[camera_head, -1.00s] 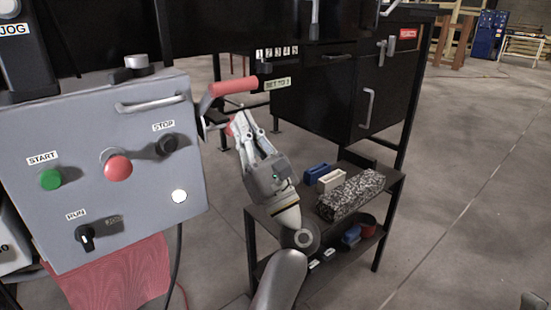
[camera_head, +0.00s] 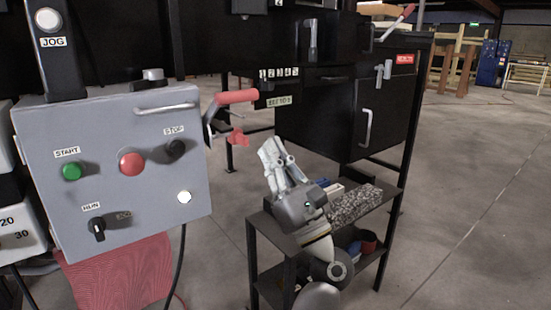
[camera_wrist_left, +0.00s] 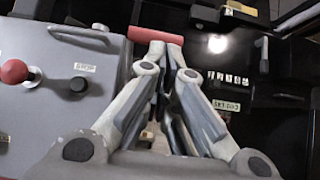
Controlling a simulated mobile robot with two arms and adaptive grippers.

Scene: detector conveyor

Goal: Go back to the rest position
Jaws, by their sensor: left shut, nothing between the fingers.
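My left gripper (camera_head: 272,152) is shut and empty in the head view. It is raised in front of the black cabinet, above the low black shelf cart, and apart from the red-handled lever (camera_head: 236,97) to its upper left. In the left wrist view my left gripper (camera_wrist_left: 168,50) points up the picture with its fingers together. The red handle (camera_wrist_left: 155,36) shows beyond its fingertips there. My right gripper is in neither view.
The grey control box (camera_head: 115,170) with START, STOP and RUN controls stands at the left. The shelf cart (camera_head: 262,228) holds a speckled block (camera_head: 352,206) and small bins. A black cabinet (camera_head: 330,110) stands behind. The floor at the right (camera_head: 470,220) is open.

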